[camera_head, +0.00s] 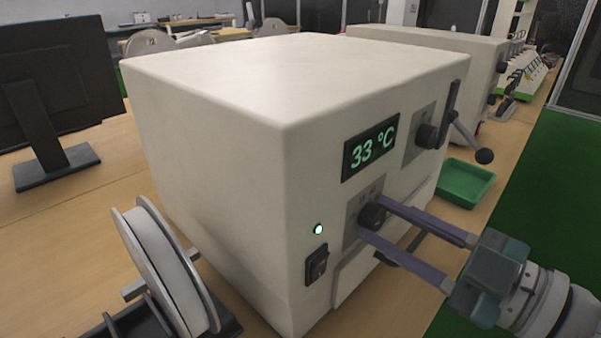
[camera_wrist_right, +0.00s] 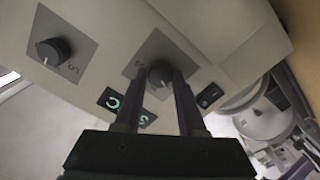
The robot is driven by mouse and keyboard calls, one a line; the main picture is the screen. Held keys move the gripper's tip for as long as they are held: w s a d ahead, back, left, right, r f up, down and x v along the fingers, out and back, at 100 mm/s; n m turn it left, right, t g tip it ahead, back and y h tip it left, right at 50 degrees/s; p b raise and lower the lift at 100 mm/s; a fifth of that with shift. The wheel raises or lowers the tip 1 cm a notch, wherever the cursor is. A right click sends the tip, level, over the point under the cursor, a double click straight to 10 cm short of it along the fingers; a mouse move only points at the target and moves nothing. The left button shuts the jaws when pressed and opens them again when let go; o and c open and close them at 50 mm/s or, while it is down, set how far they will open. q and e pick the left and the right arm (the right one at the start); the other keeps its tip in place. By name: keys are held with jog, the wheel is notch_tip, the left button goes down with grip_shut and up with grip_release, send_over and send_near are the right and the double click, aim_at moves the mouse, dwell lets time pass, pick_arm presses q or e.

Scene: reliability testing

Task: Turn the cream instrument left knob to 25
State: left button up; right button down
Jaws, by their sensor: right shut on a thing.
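The cream instrument (camera_head: 220,150) is a large box on the table, with its panel facing right. Its display (camera_head: 371,147) reads 33 °C in green. The left knob (camera_head: 372,216) is black, on a grey plate below the display. My right gripper (camera_head: 368,217) has its two long fingers around this knob and is shut on it. In the right wrist view the left knob (camera_wrist_right: 160,74) sits between the fingertips. My left gripper is out of view.
A black rocker switch (camera_head: 317,265) and a small lit lamp (camera_head: 318,229) are left of the held knob. A lever with a ball end (camera_head: 484,156) sticks out at the right. A green tray (camera_head: 464,182), a spool (camera_head: 165,270) and a monitor (camera_head: 55,85) stand around the instrument.

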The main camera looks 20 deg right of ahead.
jog(key=c, duration=0.5)
grip_release()
jog(key=shift+s, duration=0.1)
jog(key=v, duration=0.9)
jog(key=shift+s+d, duration=0.25)
jog(key=shift+s, duration=0.1)
